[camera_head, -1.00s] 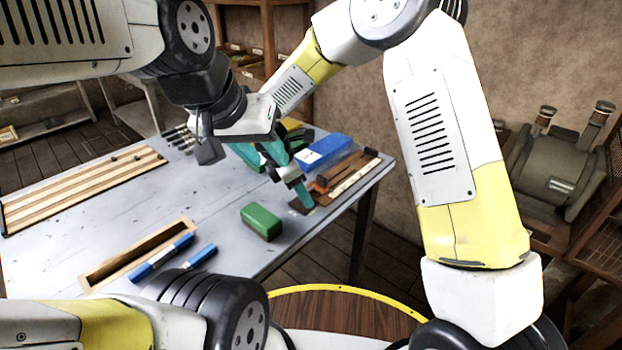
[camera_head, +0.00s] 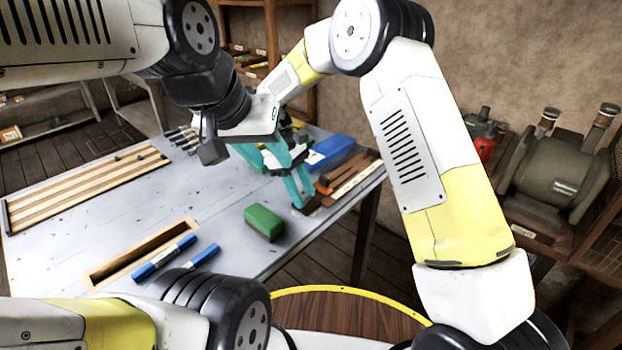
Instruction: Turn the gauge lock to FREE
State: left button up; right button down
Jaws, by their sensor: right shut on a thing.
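A teal frame-like thing (camera_head: 300,185), which looks like the press, stands at the far right part of the table on a dark foot. I cannot make out the gauge lock or its marking. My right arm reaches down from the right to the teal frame. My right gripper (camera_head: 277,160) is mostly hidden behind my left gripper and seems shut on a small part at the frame. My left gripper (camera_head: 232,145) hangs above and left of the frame. One dark finger points down; its other finger is not clear.
A green block (camera_head: 264,222) lies in front of the frame, and a blue box (camera_head: 330,150) is behind it. Brown wooden pieces (camera_head: 350,175) lie at the right edge. A wooden tray (camera_head: 140,250), blue markers (camera_head: 165,257) and a slatted board (camera_head: 90,185) are left. The middle table is clear.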

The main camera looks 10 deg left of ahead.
jog(key=shift+w+a+m+g+y, duration=0.1)
jog(key=shift+m+g+y, duration=0.2)
jog(key=shift+m, duration=0.8)
jog(key=c, duration=0.9)
grip_release()
jog(key=shift+r, duration=0.1)
jog(key=v, duration=0.7)
jog(key=shift+w+a+r, duration=0.15)
jog(key=shift+a+r, duration=0.05)
jog(key=shift+r, duration=0.1)
